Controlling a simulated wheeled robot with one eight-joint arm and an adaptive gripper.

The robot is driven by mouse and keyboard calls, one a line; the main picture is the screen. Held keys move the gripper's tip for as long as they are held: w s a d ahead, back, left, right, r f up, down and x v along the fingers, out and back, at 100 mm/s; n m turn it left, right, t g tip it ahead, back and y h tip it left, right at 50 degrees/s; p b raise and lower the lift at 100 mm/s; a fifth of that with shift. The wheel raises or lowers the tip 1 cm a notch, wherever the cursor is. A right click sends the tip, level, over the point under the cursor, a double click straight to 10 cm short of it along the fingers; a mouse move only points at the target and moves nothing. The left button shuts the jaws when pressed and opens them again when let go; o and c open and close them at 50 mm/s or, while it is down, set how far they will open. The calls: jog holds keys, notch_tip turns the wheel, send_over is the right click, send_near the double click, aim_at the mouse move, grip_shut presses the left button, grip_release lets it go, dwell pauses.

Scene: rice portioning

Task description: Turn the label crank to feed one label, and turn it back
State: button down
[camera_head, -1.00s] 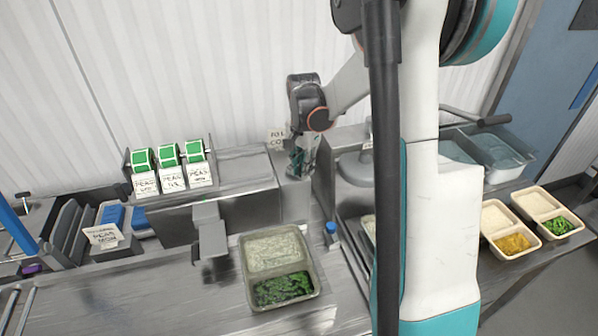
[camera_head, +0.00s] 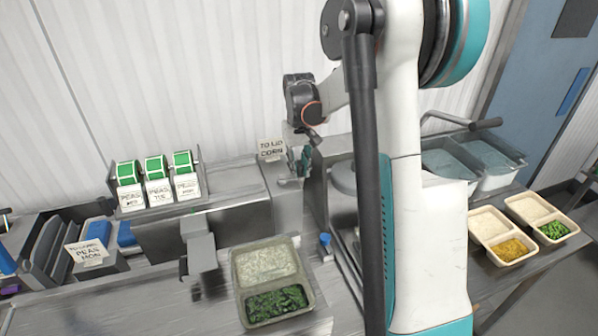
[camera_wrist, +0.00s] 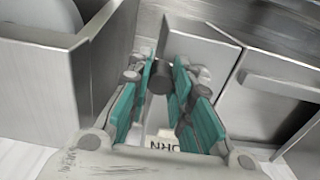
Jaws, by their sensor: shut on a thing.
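My gripper (camera_head: 300,162) is at the right end of the steel label unit (camera_head: 236,170), by the wall. In the wrist view my gripper (camera_wrist: 164,76) has its teal fingers closed around a dark round knob (camera_wrist: 159,80), which looks like the crank's handle. The rest of the crank is hidden behind the fingers. Three green label rolls (camera_head: 155,168) stand on the unit's left part, with white labels hanging in front. A grey plate (camera_head: 202,252) juts from the unit's front.
A two-part tray (camera_head: 237,290) of rice and greens sits in front of the unit. A "TO LID CORN" card (camera_head: 271,149) stands close beside my gripper. A blue-topped item (camera_head: 325,239) is near the tray. More filled trays (camera_head: 503,257) stand at right.

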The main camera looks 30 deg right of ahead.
jog(key=w+n, duration=0.1)
jog(key=n, duration=0.2)
jog(key=shift+w+d+n, duration=0.2)
jog(key=shift+w+n, duration=0.2)
jog(key=shift+w+a+n+b, duration=0.1)
jog(key=shift+w+n+b, duration=0.25)
jog(key=shift+n, duration=0.7)
jog(key=shift+w+n+b, duration=0.15)
jog(key=shift+w+n, duration=0.4)
jog(key=shift+n, duration=0.5)
jog(key=c, duration=1.4)
grip_release()
jog(key=shift+w, duration=0.1)
jog(key=shift+r, duration=0.15)
notch_tip(320, 180, up, 12)
jog(key=shift+f, duration=0.1)
